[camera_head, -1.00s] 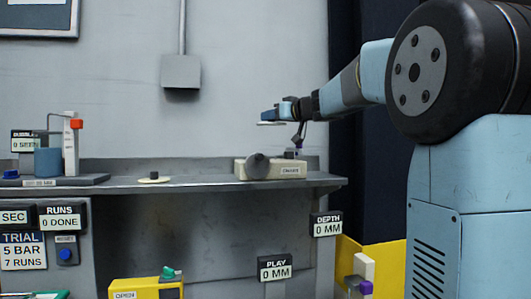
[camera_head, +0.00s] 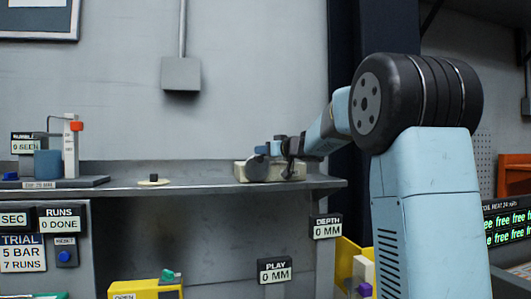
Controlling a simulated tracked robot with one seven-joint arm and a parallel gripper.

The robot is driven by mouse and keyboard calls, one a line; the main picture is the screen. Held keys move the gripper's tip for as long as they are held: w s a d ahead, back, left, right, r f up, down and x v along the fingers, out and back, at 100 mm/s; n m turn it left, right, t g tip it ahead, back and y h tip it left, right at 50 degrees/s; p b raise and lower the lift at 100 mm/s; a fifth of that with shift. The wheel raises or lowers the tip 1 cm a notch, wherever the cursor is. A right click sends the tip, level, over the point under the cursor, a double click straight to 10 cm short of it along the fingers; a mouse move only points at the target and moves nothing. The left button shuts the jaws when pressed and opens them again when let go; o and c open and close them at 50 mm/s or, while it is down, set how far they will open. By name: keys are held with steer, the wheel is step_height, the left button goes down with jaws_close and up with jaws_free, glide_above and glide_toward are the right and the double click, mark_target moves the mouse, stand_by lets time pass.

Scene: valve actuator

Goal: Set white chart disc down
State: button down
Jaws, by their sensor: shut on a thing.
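My gripper (camera_head: 262,149) is at the end of my arm, just in front of or above the pale box-shaped device (camera_head: 243,172) on the bench's right part. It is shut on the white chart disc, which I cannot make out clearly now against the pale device. I cannot tell whether the disc touches anything. A cream disc with a black knob (camera_head: 153,181) lies flat on the bench to the left.
The grey bench (camera_head: 210,186) has free room between the cream disc and the device. A yellow box (camera_head: 140,290) sits below.

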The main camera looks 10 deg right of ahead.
steer(key=shift+f, duration=0.25)
steer(key=shift+f, duration=0.55)
steer(key=c, duration=0.8)
jaws_free()
steer(key=shift+a, duration=0.15)
